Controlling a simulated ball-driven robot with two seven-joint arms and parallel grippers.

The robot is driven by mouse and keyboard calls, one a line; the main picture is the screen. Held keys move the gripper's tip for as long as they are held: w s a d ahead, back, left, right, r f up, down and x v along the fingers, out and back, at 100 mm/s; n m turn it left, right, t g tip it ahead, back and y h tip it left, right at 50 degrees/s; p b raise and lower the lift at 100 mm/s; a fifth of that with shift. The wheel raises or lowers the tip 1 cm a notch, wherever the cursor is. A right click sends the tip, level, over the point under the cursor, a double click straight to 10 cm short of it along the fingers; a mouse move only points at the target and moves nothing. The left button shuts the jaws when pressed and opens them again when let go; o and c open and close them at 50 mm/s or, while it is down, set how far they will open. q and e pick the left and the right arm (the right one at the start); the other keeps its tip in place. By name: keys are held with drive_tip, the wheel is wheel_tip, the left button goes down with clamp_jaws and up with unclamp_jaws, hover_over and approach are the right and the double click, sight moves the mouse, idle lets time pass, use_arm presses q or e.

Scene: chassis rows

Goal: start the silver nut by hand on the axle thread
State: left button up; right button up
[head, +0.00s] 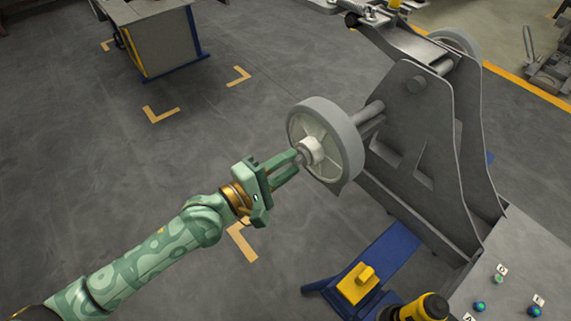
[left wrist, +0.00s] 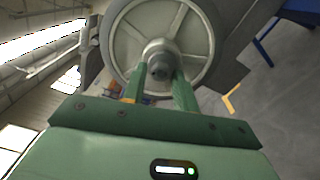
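A grey wheel (head: 347,136) with a pale spoked face sits on the axle (head: 369,117) of a grey chassis bracket. My left gripper (head: 299,156) reaches to the wheel's hub (head: 315,150). Its fingertips (left wrist: 161,76) stand on either side of a small dark-grey round piece, which looks like the silver nut (left wrist: 160,69), in line with the hub. The gripper looks shut on it. The axle thread is hidden behind the nut, so I cannot tell whether the nut touches or sits on it. My right gripper is not in view.
A blue stand with a yellow block (head: 358,282) is below the wheel. A grey panel with lettered tags (head: 520,275) is at the lower right. A cabinet (head: 160,40) stands at the back left. The floor left of the wheel is clear.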

use_arm(q)
drive_tip(key=shift+o, duration=1)
drive_tip(key=v, duration=1.6)
drive_tip(key=shift+a, duration=0.15)
